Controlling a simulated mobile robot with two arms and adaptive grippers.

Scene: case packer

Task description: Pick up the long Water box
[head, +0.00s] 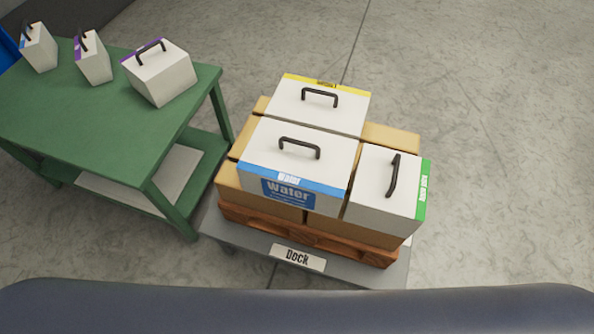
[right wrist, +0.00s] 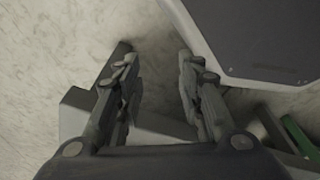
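The long Water box (head: 298,165) is white with a blue band and blue Water label on its front and a black handle on top. It sits on the stack of brown cartons on the pallet, at the front left, in the head view. A white box with a yellow band (head: 320,105) is right behind it. A white box with a green band (head: 385,190) is to its right. My right gripper (right wrist: 155,75) shows in the right wrist view with its fingers apart and nothing between them. My left gripper is not in view.
The wooden pallet (head: 310,236) rests on a grey platform with a Dock sign (head: 298,258). A green table (head: 100,125) stands at the left with white handled boxes (head: 160,75) on it. The floor at the right is clear.

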